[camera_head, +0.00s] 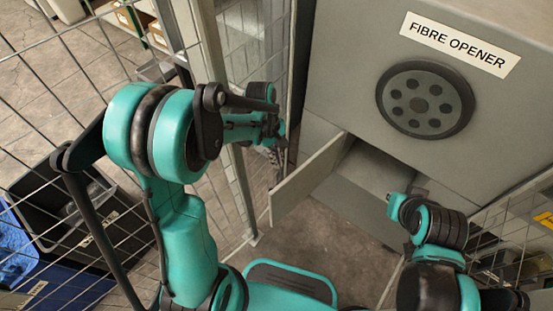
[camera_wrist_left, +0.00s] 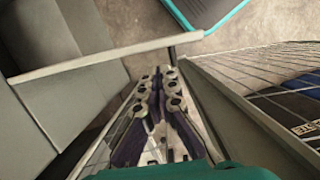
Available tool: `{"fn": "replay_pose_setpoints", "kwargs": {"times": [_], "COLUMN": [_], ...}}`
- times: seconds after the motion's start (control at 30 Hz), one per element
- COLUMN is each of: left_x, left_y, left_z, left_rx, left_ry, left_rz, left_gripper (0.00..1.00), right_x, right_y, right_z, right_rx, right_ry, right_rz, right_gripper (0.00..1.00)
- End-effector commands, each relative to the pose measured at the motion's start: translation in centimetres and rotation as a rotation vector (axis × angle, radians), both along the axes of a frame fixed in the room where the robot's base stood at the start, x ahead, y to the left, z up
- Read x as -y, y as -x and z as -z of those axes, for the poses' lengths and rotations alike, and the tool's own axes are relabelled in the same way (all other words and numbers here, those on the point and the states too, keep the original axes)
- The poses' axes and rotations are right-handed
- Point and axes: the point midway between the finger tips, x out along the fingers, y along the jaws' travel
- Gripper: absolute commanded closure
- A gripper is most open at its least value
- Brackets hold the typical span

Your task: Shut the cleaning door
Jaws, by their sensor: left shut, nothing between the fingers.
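The cleaning door (camera_head: 308,180) is a flat grey panel on the front of the grey fibre opener (camera_head: 340,75). It stands open, swung out from the lower opening. In the left wrist view the door (camera_wrist_left: 105,58) shows nearly edge-on as a pale strip across the picture. My left gripper (camera_head: 276,158) is shut and empty, at the left of the door, between it and the mesh fence. In the left wrist view its fingers (camera_wrist_left: 170,78) reach close to the door's edge; I cannot tell whether they touch. My right arm is in front of the machine, its fingers not visible.
A mesh fence with a grey post (camera_head: 236,185) stands close on the left of my left gripper. Another mesh fence (camera_head: 510,225) is at the right. Black and blue bins (camera_head: 60,285) lie beyond the left fence. Bare floor (camera_head: 320,245) is below the door.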

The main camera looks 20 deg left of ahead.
Motion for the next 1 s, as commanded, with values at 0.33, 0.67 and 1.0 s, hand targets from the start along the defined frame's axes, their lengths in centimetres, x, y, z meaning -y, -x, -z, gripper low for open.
{"fn": "replay_pose_setpoints", "kwargs": {"times": [0.33,0.67,1.0], "left_x": [1.2,1.4,2.0], "left_y": [0.6,0.7,1.1], "left_z": [5.7,6.4,6.4], "left_rx": [0.002,0.002,0.002], "left_ry": [0.000,0.000,-0.001], "left_rz": [0.002,0.002,-0.016], "left_gripper": [1.00,1.00,1.00], "right_x": [0.0,0.0,0.0], "right_y": [0.0,0.0,0.0], "right_z": [2.4,2.6,2.6], "right_rx": [0.000,0.000,0.000], "right_ry": [0.000,0.000,0.000], "right_rz": [0.000,0.000,0.000], "right_gripper": [1.00,1.00,1.00]}}
